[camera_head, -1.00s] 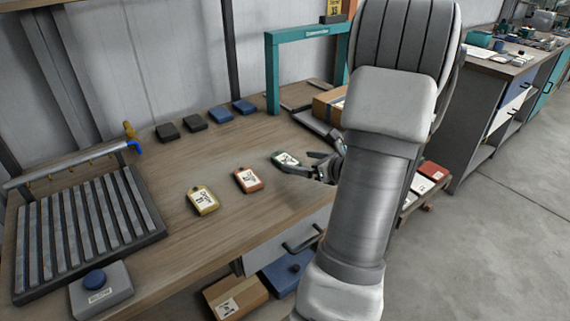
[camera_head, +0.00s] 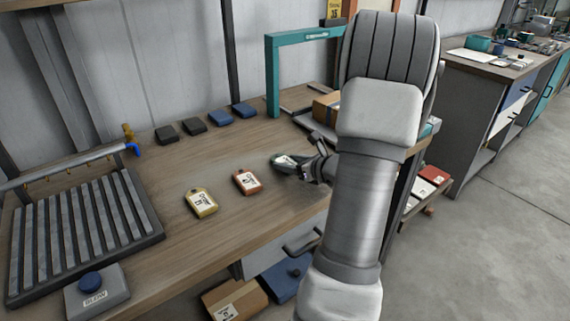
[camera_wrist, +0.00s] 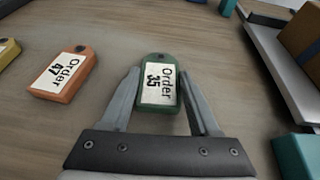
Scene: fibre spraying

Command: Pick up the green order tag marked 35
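The green order tag (camera_wrist: 158,84) lies flat on the wooden bench, with a white label reading "Order 35" in the wrist view. My gripper (camera_wrist: 163,82) is open, with one finger on each side of the tag. Small gaps show between the fingers and the tag's sides, and I cannot tell how high the fingertips are above the bench. In the head view, the green tag (camera_head: 284,160) is partly hidden by my gripper (camera_head: 282,165).
An orange tag (camera_head: 247,182), marked 47 in the wrist view (camera_wrist: 64,77), lies left of the green one. A yellow tag (camera_head: 201,203) lies farther left. A slotted grey rack (camera_head: 75,240) stands at left. A teal frame (camera_head: 272,75) and cardboard box (camera_head: 325,106) are behind.

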